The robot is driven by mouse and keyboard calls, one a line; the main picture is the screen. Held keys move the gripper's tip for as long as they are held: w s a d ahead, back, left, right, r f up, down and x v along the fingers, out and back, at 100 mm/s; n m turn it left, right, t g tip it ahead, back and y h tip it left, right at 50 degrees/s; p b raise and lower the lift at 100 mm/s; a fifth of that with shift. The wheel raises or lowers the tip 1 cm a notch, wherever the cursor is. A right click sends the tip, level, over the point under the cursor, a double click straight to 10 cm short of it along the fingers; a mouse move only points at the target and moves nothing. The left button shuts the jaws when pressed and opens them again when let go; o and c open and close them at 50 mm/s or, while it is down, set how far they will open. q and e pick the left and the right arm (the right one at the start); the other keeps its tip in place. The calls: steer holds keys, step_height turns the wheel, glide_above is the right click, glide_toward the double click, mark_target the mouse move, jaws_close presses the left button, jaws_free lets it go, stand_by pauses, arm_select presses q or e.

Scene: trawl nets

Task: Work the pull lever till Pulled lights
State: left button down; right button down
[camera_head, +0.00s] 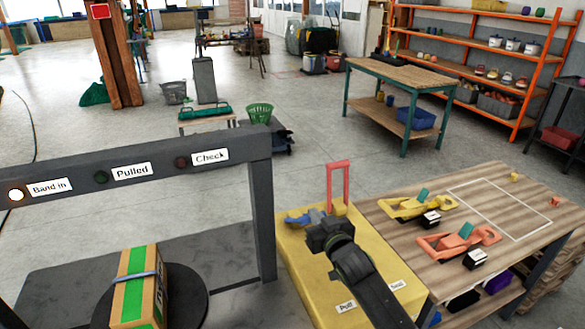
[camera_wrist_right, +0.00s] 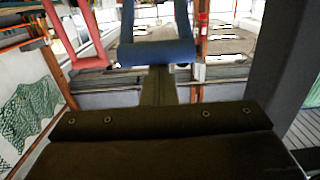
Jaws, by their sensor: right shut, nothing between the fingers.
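The yellow machine box (camera_head: 300,262) has labels Pull (camera_head: 346,306) and Seal (camera_head: 397,285) on its near edge. A blue handle (camera_head: 299,218) shows low on its left, partly hidden by my right gripper (camera_head: 318,222). A pink U-shaped handle (camera_head: 338,178) stands upright to its right. In the right wrist view the blue bar (camera_wrist_right: 157,52) lies just ahead of my shut, empty right gripper (camera_wrist_right: 160,75); contact is unclear. The pink handle (camera_wrist_right: 62,42) is at left. The Pulled lamp (camera_head: 101,177) is dark green, unlit. My left gripper is out of view.
The Band in lamp (camera_head: 15,194) glows; the Check lamp (camera_head: 181,162) is dark. The lamps sit on a grey frame (camera_head: 262,215). A banded carton (camera_head: 130,290) stands on a dark round plate (camera_head: 188,296). A wooden table (camera_head: 480,190) with yellow and red tools adjoins on the right.

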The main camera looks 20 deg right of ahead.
steer(key=r+p, duration=0.2)
steer(key=w+r+p, duration=0.1)
steer(key=r+p, duration=0.1)
steer(key=shift+w+d, duration=0.1)
steer(key=s+b, duration=0.2)
steer(key=s, duration=0.8)
steer(key=shift+a+f+b, duration=0.15)
steer(key=shift+a+b, duration=0.2)
steer(key=shift+b, duration=0.05)
stand_by(1.0)
